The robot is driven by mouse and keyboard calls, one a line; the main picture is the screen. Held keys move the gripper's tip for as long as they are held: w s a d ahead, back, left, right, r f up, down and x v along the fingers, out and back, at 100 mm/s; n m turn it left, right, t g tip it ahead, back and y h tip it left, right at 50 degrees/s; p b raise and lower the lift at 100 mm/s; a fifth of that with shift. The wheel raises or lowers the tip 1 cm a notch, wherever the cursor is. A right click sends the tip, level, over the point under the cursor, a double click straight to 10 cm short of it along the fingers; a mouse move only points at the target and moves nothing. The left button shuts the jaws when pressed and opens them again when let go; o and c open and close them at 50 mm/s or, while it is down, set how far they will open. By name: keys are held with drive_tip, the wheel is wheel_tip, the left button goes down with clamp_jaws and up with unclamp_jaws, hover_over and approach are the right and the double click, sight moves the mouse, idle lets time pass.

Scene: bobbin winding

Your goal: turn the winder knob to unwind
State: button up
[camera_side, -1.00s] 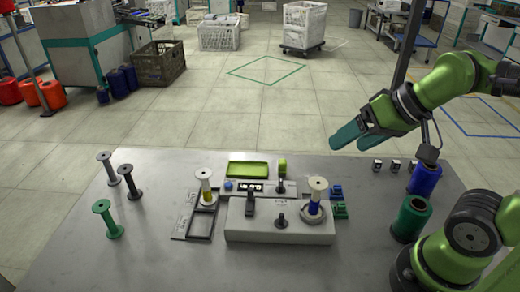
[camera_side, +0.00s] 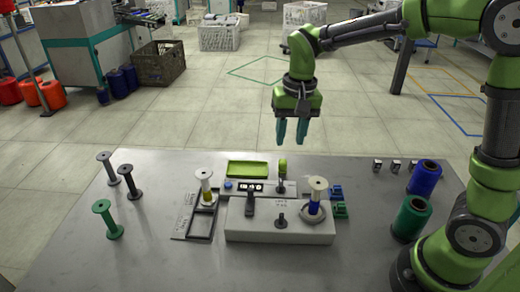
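The winder (camera_side: 300,235) is a pale grey box in the middle of the table. A small dark knob (camera_side: 281,220) stands on its top near the front, and a taller dark part (camera_side: 250,200) stands to the left of it. A cream bobbin (camera_side: 316,195) with blue thread stands upright on the winder's right end. My gripper (camera_side: 291,142) points down above and behind the winder, its two teal fingers apart with nothing between them. It touches nothing.
A cream bobbin with yellow thread (camera_side: 205,183) stands left of the winder, on a dark-framed holder. Loose bobbins (camera_side: 108,215) stand at the left. A green tray (camera_side: 248,169) lies behind. Blue (camera_side: 425,178) and green (camera_side: 411,218) thread spools stand right. The table's front left is clear.

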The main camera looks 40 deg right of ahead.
sight(281, 183)
drive_tip(key=f, duration=0.5)
drive_tip(key=w+f+m, duration=0.1)
drive_tip(key=f, duration=0.4)
drive_tip(key=w+f+m, duration=0.1)
drive_tip(key=f, duration=0.5)
drive_tip(key=shift+w+d+g+h, duration=0.1)
drive_tip(key=shift+g+h, duration=0.2)
drive_tip(key=shift+g, duration=0.1)
clamp_jaws()
